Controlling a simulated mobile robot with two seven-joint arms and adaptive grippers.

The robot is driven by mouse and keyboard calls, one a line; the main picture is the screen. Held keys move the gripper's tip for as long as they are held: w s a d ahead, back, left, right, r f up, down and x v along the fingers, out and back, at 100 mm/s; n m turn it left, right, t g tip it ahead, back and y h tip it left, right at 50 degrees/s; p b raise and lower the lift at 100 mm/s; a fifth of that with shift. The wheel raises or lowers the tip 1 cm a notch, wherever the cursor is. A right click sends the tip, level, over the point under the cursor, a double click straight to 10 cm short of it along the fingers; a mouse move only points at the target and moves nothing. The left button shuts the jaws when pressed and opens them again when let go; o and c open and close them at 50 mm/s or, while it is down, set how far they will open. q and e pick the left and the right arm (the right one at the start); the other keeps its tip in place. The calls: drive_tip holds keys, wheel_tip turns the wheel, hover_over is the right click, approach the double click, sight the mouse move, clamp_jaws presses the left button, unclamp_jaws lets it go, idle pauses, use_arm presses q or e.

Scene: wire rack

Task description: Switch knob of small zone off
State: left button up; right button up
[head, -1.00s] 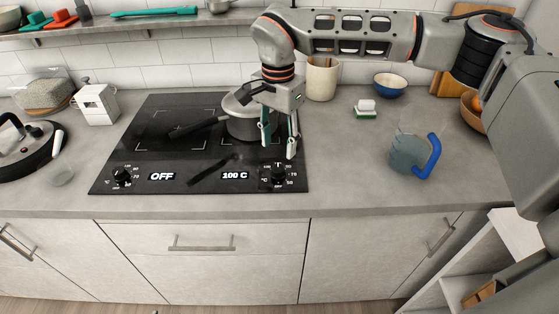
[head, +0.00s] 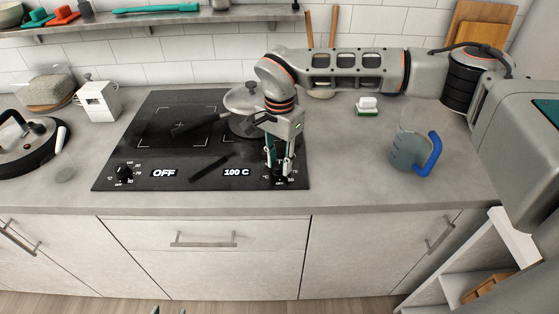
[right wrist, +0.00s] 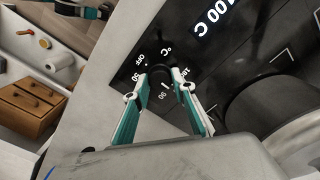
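The black cooktop (head: 220,172) has two knobs on its front edge. The left knob (head: 124,171) sits beside a display reading OFF. The right knob (head: 279,175) sits beside a display (head: 236,172) reading 100 C. My right gripper (head: 279,172) points down at the right knob, with one finger on each side of it. The right wrist view shows the dark knob (right wrist: 160,72) between the fingertips (right wrist: 161,77); whether they press on it is unclear. Of my left gripper (head: 168,311), only small tips show at the bottom edge of the head view.
A lidded pan (head: 245,100) stands on the cooktop behind my right gripper, its handle pointing left. A pitcher with a blue handle (head: 433,153) and a sponge (head: 367,106) are on the counter to the right. The counter front between cooktop and pitcher is clear.

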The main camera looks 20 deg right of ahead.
drive_tip(key=shift+c, duration=1.4)
